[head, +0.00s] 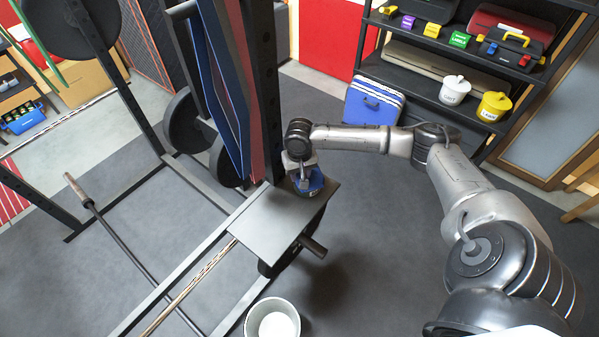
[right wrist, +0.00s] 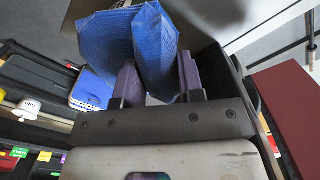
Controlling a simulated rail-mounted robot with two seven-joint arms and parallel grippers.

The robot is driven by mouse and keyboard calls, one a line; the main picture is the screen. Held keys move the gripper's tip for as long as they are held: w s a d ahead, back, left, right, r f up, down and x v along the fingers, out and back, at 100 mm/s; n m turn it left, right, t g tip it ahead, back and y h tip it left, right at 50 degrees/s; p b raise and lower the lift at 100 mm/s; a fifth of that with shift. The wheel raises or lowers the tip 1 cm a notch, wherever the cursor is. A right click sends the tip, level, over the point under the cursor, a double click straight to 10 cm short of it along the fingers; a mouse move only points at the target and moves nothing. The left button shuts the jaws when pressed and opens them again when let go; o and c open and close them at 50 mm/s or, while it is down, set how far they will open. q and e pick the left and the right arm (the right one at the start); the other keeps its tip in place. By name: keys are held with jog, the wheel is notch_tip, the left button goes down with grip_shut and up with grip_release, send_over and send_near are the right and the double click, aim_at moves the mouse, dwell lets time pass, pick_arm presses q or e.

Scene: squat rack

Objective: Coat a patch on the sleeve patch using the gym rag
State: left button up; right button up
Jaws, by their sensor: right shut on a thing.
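My right gripper (head: 304,183) is at the far right corner of a dark flat plate on the rack, beside the upright. It is shut on the blue gym rag (head: 316,184), which mostly hides behind the fingers. In the right wrist view, the rag (right wrist: 155,45) is pinched between the purple fingers of the right gripper (right wrist: 158,85) and spreads out beyond them in folds. A dark bar end (head: 314,247) sticks out below the plate. I cannot make out a marked sleeve patch. I cannot tell whether the rag touches a surface. My left gripper is out of view.
The dark plate (head: 270,222) and rack upright (head: 265,90) stand close to my right gripper. A pale bucket (head: 272,308) with white contents is on the floor in front. Shelves (head: 440,95) with boxes and pots stand at the back right. The floor right of the plate is clear.

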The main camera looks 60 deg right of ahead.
jog(key=shift+f, duration=0.1)
dwell(0.3)
jog(key=shift+f, duration=0.4)
dwell(0.4)
dwell(0.5)
jog(key=shift+p, duration=0.3)
dwell(0.5)
dwell(0.8)
jog(key=shift+f+p, duration=0.1)
jog(key=shift+p, duration=0.25)
dwell(1.0)
